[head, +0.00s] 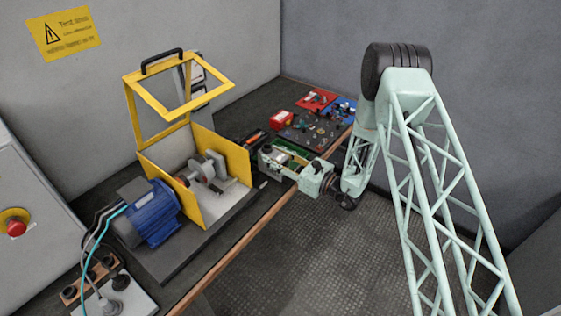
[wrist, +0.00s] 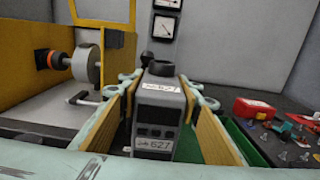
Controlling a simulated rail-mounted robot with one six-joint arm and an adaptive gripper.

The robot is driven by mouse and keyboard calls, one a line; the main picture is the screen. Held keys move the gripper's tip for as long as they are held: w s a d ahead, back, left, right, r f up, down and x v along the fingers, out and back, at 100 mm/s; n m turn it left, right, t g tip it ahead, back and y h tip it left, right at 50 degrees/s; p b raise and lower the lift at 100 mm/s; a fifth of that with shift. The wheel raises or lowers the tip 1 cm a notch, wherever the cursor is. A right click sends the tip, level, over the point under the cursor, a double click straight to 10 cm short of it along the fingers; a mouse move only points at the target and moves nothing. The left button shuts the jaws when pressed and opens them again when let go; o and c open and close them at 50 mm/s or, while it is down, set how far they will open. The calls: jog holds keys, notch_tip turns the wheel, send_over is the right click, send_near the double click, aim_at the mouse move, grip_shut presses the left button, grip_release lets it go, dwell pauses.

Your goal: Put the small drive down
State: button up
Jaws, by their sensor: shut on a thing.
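The small drive (wrist: 158,115) is a dark grey box with a display, buttons and white labels, one reading 627. In the wrist view it stands upright between the two yellowish pads of my gripper (wrist: 160,84), which is shut on it. A green surface (wrist: 214,150) shows below and beside the drive; I cannot tell whether the drive touches it. In the head view my gripper (head: 280,161) is over the bench near its front edge, and the drive is mostly hidden there.
To the left stand a yellow guard frame (head: 134,110) and a blue motor (head: 152,213). A red box (head: 281,120) and a dark mat (head: 312,132) with several small parts lie beyond my gripper. A panel with gauges (wrist: 165,25) stands behind. The bench's wooden edge (head: 250,238) runs close by.

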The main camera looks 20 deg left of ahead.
jog(key=shift+w, duration=0.1)
jog(key=w+a, duration=0.2)
jog(key=w, duration=0.5)
jog(key=w+a+f+b, duration=0.1)
jog(key=w+a, duration=0.1)
jog(key=w, duration=0.6)
jog(key=shift+a+f, duration=0.15)
jog(key=shift+a, duration=0.25)
jog(key=shift+f+b, duration=0.35)
jog(key=shift+f, duration=1.4)
jog(key=shift+f, duration=0.2)
jog(key=o, duration=1.2)
jog(key=shift+c, duration=0.2)
jog(key=shift+r, duration=0.15)
jog(key=v, duration=1.2)
jog(key=shift+p, duration=0.4)
